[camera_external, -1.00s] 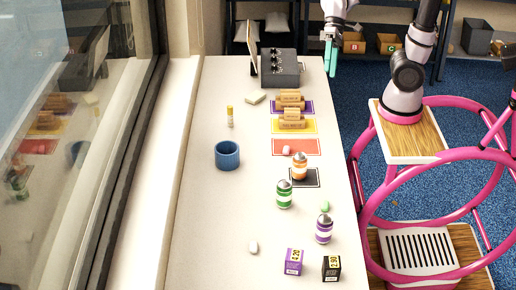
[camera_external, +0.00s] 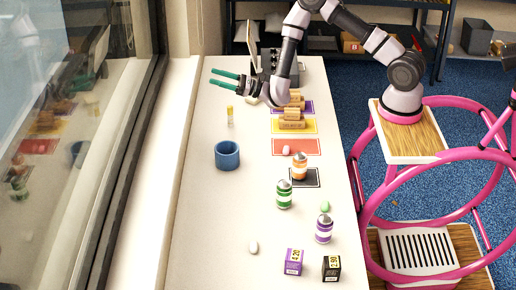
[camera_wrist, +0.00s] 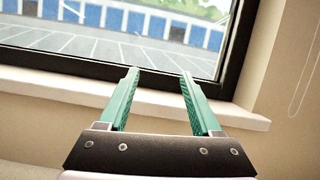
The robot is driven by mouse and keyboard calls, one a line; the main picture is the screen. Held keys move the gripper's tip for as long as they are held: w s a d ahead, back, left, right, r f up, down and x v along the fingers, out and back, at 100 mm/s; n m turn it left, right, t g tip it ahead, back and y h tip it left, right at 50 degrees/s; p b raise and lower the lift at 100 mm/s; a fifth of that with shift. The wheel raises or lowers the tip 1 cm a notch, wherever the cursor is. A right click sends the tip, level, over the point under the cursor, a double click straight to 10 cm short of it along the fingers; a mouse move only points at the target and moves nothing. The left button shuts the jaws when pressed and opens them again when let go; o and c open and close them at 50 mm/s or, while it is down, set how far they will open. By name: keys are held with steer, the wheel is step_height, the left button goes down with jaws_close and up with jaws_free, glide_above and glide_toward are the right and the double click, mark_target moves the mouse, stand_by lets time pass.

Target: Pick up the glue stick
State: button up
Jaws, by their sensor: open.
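The glue stick (camera_external: 230,116) is a small yellow and white tube standing upright on the white table, behind the blue cup. My gripper (camera_external: 216,78) has green fingers and is open and empty. In the external view it is held above the table toward the window, higher in the picture than the glue stick and apart from it. In the wrist view my open fingers (camera_wrist: 160,82) point at the window and its sill; the glue stick does not show there.
A blue cup (camera_external: 227,155) stands in front of the glue stick. Wooden blocks (camera_external: 291,118), coloured mats (camera_external: 312,146) and striped bottles (camera_external: 284,194) fill the right side of the table (camera_external: 205,225). A grey box (camera_external: 291,72) stands at the back. The window (camera_wrist: 100,42) borders the left.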

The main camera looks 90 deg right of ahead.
steer(key=d+f+m+g+h, duration=0.45)
steer(key=d+f+h, duration=0.3)
steer(key=f, duration=0.35)
steer(key=m+g+h, duration=0.2)
steer(key=m, duration=0.1)
glide_above(230, 114)
steer(key=d, duration=0.1)
step_height(230, 114, down, 6)
steer(key=shift+w+d+r, duration=0.1)
steer(key=shift+d, duration=0.05)
step_height(230, 114, down, 7)
steer(key=shift+f, duration=0.1)
steer(key=shift+x, duration=1.2)
steer(key=shift+w+d, duration=0.15)
steer(key=shift+w, duration=0.15)
steer(key=shift+c, duration=0.3)
jaws_close()
